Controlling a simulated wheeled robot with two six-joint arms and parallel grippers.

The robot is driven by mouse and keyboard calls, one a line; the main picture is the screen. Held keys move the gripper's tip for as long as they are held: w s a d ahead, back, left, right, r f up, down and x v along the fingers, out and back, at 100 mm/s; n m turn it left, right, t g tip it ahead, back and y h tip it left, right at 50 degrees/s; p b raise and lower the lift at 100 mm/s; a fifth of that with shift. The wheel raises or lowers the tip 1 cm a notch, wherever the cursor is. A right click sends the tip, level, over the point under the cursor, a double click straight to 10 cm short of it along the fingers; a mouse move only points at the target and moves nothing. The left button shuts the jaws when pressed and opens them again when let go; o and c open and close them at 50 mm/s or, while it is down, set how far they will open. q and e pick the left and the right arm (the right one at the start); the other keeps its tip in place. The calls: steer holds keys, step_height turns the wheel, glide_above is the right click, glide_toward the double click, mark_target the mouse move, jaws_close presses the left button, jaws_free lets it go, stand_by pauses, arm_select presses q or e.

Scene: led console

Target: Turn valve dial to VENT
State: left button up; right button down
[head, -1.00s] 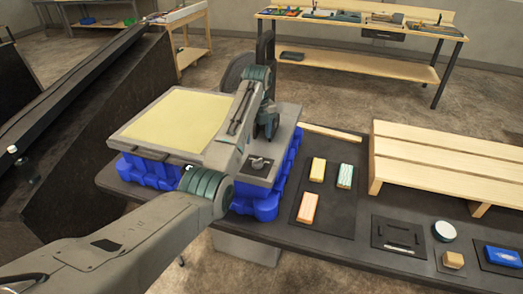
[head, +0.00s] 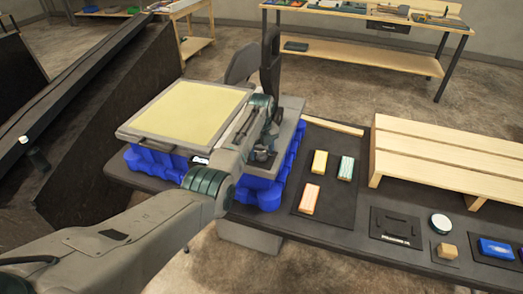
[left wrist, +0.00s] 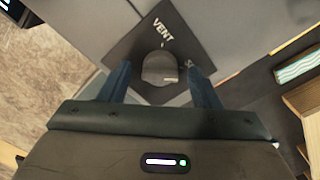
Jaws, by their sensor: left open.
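The valve dial (left wrist: 160,68) is a dark round knob on a black square plate (left wrist: 148,35) in the left wrist view. The word VENT is printed on the plate above the knob, with a small tick below it. Another label at the knob's right is partly hidden. I cannot tell where the knob points. My left gripper (left wrist: 160,86) is open, with one finger on each side of the knob; contact is not clear. In the head view my left gripper (head: 262,153) is over the plate at the right end of the grey console (head: 290,112) and mostly hides the dial.
The console has a pale yellow panel (head: 187,112) and a blue base (head: 155,165). Right of it on the dark table lie a mat with several coloured blocks (head: 319,162), a slatted wooden rack (head: 450,150) and a white round piece (head: 441,223). A workbench (head: 365,45) stands behind.

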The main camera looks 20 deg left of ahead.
arm_select(q)
steer(key=c, duration=1)
steer(key=shift+n, duration=0.4)
arm_select(e)
steer(key=shift+s+r, duration=0.15)
steer(key=shift+s, duration=0.2)
arm_select(q)
steer(key=n+p, duration=0.1)
steer(key=n, duration=0.2)
steer(key=shift+r+n+p, duration=0.1)
steer(key=shift+n+p, duration=0.3)
steer(key=n+p, duration=0.1)
steer(key=n, duration=0.2)
steer(key=shift+n, duration=0.3)
steer(key=n, duration=0.4)
steer(key=shift+n+p, duration=0.3)
steer(key=shift+p, duration=0.05)
steer(key=n, duration=0.5)
steer(key=shift+w, duration=0.1)
arm_select(e)
step_height(320, 180, up, 4)
steer(key=shift+f, duration=0.2)
